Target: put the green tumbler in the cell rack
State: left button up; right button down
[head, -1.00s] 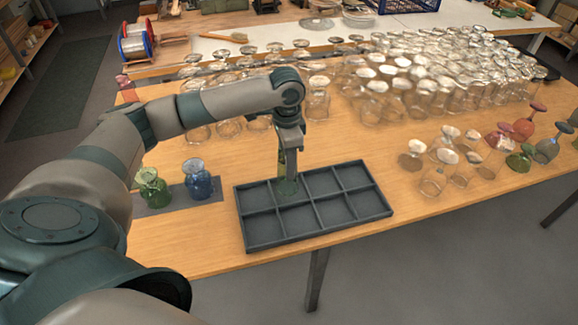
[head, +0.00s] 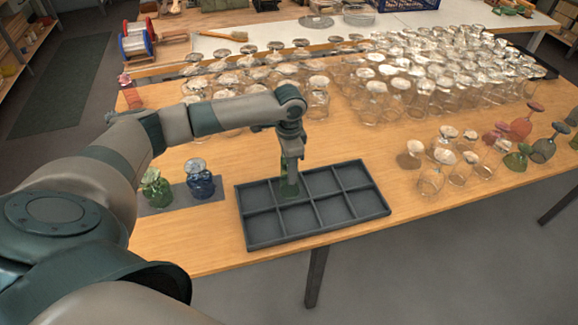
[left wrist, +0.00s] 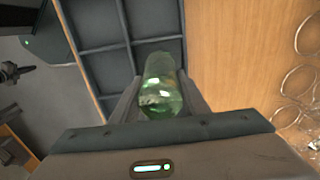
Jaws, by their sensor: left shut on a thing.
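The green tumbler (left wrist: 160,88) is a clear green glass, seen between my fingers in the left wrist view. My left gripper (left wrist: 160,103) is shut on it. In the head view my left gripper (head: 290,174) points down at the back row of the dark cell rack (head: 262,247), second cell from the left. The tumbler (head: 289,188) shows only partly there, low at that cell; whether it touches the cell floor I cannot tell. The other rack cells look empty. My right gripper is not in view.
A green glass (head: 155,188) and a blue glass (head: 199,180) stand on a dark mat left of the rack. Many clear glasses (head: 430,85) crowd the table behind. Coloured goblets (head: 521,125) stand at the right. Bare wood lies right of the rack.

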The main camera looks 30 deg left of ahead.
pick_arm(q)
jog(key=shift+f, duration=0.15)
jog(key=shift+f, duration=0.1)
jog(key=o, duration=1.3)
jog(key=shift+r+b, duration=0.35)
jog(key=shift+r, duration=0.45)
notch_tip(320, 180, up, 11)
jog(key=b, duration=0.3)
jog(key=shift+f, duration=0.2)
